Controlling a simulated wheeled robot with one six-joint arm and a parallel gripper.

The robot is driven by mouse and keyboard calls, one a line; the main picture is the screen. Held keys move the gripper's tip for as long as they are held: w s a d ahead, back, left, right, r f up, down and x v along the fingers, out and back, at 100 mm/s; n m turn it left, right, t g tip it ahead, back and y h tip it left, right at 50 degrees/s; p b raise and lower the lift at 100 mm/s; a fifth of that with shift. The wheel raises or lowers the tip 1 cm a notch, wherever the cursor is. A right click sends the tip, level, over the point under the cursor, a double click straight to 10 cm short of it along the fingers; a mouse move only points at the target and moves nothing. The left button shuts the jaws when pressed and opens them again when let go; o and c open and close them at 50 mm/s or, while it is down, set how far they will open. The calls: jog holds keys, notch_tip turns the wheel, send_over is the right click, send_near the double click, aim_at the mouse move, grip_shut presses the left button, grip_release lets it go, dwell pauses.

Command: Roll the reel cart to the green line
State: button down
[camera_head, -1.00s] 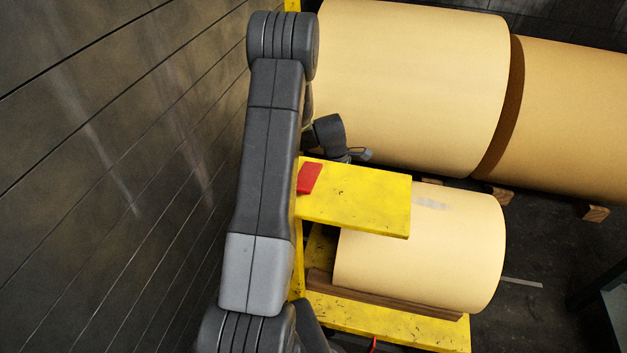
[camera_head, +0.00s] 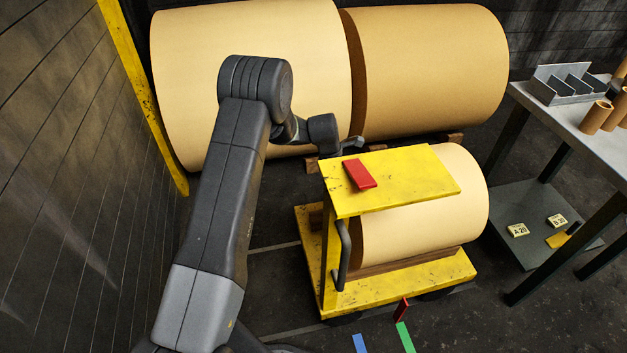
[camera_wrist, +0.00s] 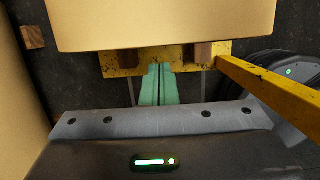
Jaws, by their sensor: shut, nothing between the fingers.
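The yellow reel cart (camera_head: 400,290) stands on the floor right of centre in the head view, carrying a tan paper reel (camera_head: 425,225). Its top plate holds a red block (camera_head: 360,174), and a dark handle (camera_head: 343,255) is on its left side. A small red pointer (camera_head: 402,309) at the deck's near edge appears at the far end of the green line (camera_head: 405,338). My gripper (camera_head: 356,143) is behind the top plate, partly hidden. In the wrist view its green fingers (camera_wrist: 158,84) are together and empty, near the cart's deck (camera_wrist: 118,64); contact is unclear.
Large tan rolls (camera_head: 250,85) lie on wooden chocks behind the cart. A grey workbench (camera_head: 555,115) with a lower shelf stands at the right. A blue line (camera_head: 360,343) is left of the green one. A dark panelled wall (camera_head: 60,180) is at the left.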

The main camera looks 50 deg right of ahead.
jog(key=shift+s+d, duration=0.6)
jog(key=shift+d, duration=0.2)
jog(key=shift+s+d, duration=0.6)
jog(key=shift+d, duration=0.15)
jog(key=shift+w, duration=0.1)
